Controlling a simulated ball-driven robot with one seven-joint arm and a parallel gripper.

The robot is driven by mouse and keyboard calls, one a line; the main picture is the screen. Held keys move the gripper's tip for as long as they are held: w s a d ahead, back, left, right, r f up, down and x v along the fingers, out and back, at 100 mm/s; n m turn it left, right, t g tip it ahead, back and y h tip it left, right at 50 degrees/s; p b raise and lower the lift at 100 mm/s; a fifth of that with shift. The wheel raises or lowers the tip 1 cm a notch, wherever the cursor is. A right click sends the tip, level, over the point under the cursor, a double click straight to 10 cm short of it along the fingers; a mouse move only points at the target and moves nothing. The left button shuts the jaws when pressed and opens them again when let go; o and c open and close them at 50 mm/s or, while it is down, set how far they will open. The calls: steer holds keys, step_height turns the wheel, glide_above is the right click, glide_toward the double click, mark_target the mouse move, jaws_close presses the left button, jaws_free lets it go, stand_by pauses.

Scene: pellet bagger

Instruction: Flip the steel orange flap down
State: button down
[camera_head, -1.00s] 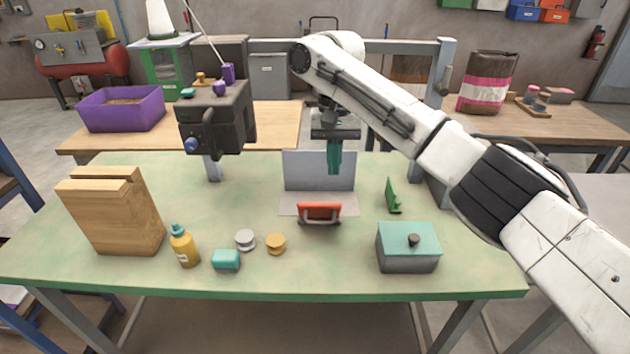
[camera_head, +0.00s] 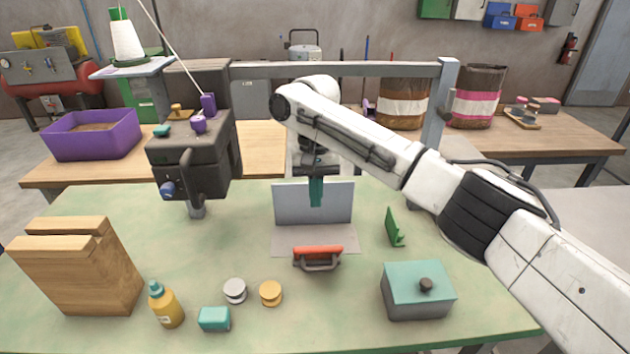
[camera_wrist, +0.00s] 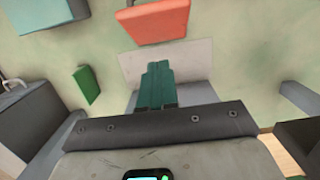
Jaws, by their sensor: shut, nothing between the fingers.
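The orange flap (camera_head: 318,252) lies at the front edge of a grey steel base plate (camera_head: 290,241) on the green bench, with a dark grey bar looping out in front of it. A grey steel panel (camera_head: 290,204) stands upright behind it. My gripper (camera_head: 316,194) has teal fingers pointing down, closed together and empty, above and behind the flap and in front of the upright panel in the picture. In the wrist view the fingers (camera_wrist: 157,85) are shut and apart from the orange flap (camera_wrist: 153,20), which shows beyond the pale plate (camera_wrist: 190,62).
A small green upright piece (camera_head: 395,228) and a teal-lidded box (camera_head: 417,290) stand to the right. A yellow disc (camera_head: 270,293), a pale disc (camera_head: 235,291), a yellow bottle (camera_head: 165,305) and a wooden block (camera_head: 80,268) stand to the left. A dark machine head (camera_head: 190,150) is at the back left.

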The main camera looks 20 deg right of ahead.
steer(key=s+f, duration=0.1)
steer(key=f, duration=0.1)
steer(key=s+f+p, duration=0.1)
steer(key=f, duration=0.1)
steer(key=s+a+f, duration=0.1)
steer(key=f, duration=0.1)
steer(key=shift+s, duration=0.1)
steer(key=shift+s+a+f, duration=0.1)
steer(key=shift+s+f, duration=0.25)
steer(key=shift+s, duration=0.05)
